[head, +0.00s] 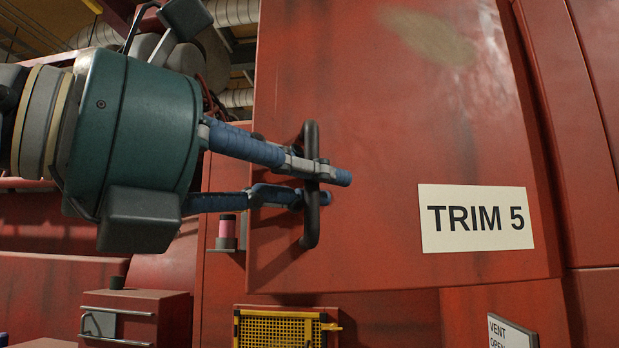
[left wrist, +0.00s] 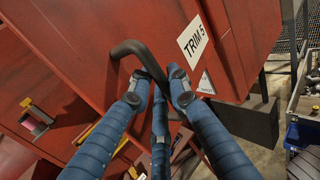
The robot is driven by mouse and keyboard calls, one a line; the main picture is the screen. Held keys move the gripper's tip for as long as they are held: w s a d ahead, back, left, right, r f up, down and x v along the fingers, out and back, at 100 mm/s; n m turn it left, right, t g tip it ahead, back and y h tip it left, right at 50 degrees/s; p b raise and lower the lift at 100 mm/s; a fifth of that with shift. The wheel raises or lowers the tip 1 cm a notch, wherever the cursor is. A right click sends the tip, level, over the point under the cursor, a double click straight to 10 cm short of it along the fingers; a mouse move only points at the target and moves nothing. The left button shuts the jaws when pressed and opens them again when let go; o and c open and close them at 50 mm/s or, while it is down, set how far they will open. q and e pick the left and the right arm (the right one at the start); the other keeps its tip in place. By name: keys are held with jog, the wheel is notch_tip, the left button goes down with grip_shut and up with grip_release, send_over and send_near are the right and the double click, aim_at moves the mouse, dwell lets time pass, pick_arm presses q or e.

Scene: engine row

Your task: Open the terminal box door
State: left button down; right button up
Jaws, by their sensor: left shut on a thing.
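The terminal box door (head: 390,130) is a large red panel with a white "TRIM 5" label (head: 477,218). A dark upright bar handle (head: 311,228) sits near its left edge. My left gripper (head: 325,186) comes in from the left and is shut on the middle of the handle, with blue fingers around the bar. In the left wrist view the fingers (left wrist: 158,88) close at the handle (left wrist: 131,48), whose bent end shows above them. The door stands out from the red body behind it; I cannot tell how far it is open. My right gripper is out of view.
A yellow mesh guard (head: 275,329) is below the door. A red cabinet with metal handles (head: 140,309) is at lower left. A vent sign (head: 510,332) is at lower right.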

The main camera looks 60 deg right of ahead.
pick_arm(q)
jog(key=c, duration=1.6)
grip_release()
jog(key=shift+w+a+r, duration=0.15)
jog(key=shift+w+a, duration=0.05)
jog(key=shift+c, duration=0.2)
jog(key=shift+a, duration=0.1)
jog(key=v, duration=1.2)
jog(key=shift+a, duration=0.1)
